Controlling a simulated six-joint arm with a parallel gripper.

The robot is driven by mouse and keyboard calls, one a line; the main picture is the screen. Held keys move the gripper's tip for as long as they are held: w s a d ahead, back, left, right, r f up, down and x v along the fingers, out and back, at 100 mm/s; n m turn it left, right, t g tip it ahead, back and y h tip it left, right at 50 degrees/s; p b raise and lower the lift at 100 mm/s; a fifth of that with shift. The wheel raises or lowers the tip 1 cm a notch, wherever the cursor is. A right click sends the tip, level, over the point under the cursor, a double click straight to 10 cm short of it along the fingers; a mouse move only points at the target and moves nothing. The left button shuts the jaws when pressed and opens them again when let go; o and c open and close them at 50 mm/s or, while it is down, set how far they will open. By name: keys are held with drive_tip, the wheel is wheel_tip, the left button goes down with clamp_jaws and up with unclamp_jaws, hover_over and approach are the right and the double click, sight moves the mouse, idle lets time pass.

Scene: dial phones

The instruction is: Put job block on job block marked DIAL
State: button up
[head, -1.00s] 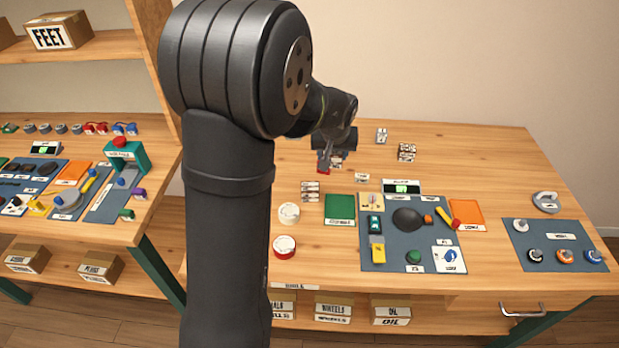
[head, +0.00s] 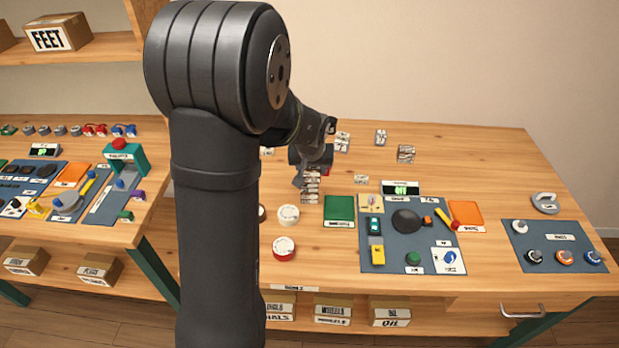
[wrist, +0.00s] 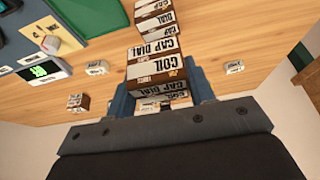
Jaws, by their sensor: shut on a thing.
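My gripper (wrist: 161,95) is shut on a job block (wrist: 156,72), white and brown, with COIL and CAP DIAL lettering, in the wrist view. Straight beyond it, in line, are more lettered job blocks (wrist: 157,22), one showing DIAL. I cannot tell whether the held block touches them. More lettered faces show between the fingers below the held block. In the head view my gripper (head: 300,178) is at the far end of a short column of job blocks (head: 310,194); the held block is not clearly separable there.
Loose small blocks lie apart on the table, one left (wrist: 97,67) and one right (wrist: 233,67) of the gripper. A green pad (head: 339,209) and a blue-grey mat (head: 385,262) with parts lie to the right. Round tins (head: 288,214) stand in front.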

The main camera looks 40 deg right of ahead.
sight(309, 178)
drive_tip(key=shift+w+f, duration=0.4)
drive_tip(key=shift+f, duration=1.85)
drive_tip(key=o, duration=1)
drive_tip(key=shift+f, duration=0.15)
drive_tip(key=v, duration=1.2)
drive_tip(key=shift+r, duration=0.2)
drive_tip(key=shift+f, duration=0.1)
drive_tip(key=x, duration=1.2)
